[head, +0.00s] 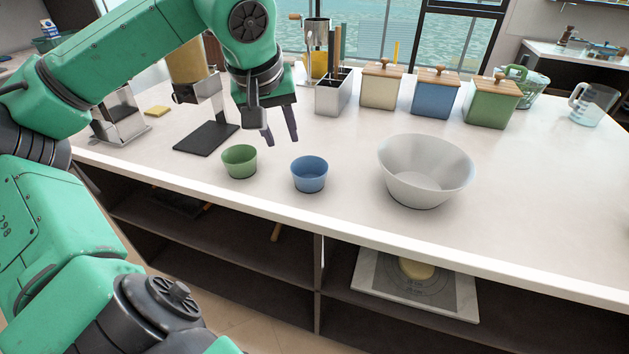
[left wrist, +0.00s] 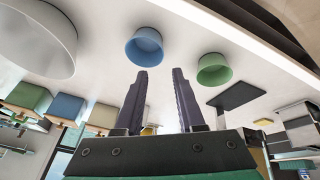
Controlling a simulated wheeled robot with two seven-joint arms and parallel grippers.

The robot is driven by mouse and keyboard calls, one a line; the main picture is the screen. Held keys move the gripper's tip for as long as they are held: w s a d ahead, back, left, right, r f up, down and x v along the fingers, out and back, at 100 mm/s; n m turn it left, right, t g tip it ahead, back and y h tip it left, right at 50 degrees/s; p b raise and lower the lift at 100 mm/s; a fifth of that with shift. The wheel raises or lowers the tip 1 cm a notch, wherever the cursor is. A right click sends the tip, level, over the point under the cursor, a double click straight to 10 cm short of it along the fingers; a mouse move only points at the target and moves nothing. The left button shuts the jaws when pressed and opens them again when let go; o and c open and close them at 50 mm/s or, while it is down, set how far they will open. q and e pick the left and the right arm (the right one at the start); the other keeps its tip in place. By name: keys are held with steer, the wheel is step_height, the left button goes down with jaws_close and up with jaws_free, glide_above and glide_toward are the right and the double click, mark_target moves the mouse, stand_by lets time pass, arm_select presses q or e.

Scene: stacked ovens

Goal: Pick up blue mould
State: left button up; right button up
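The blue mould (head: 309,175) is a small round cup standing upright on the white counter, near its front edge. My left gripper (head: 283,142) is open and empty, above the counter, behind and a little left of the blue mould. In the left wrist view the blue mould (left wrist: 144,47) lies beyond the fingertips, slightly left of the gap between the open fingers (left wrist: 165,73). Nothing is between the fingers. My right gripper is not in either view.
A green mould (head: 239,161) stands left of the blue one, and a large white bowl (head: 426,170) stands right. A dark-based dispenser (head: 206,137) is behind left. Lidded canisters in cream (head: 381,88), blue (head: 434,95) and green (head: 491,103) line the back.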

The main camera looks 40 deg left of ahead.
mark_target(294, 170)
arm_select(q)
steer(key=x, duration=1.5)
steer(key=shift+w+a+f+p, duration=0.1)
steer(key=shift+a+p, duration=0.1)
steer(key=shift+p, duration=0.2)
jaws_close()
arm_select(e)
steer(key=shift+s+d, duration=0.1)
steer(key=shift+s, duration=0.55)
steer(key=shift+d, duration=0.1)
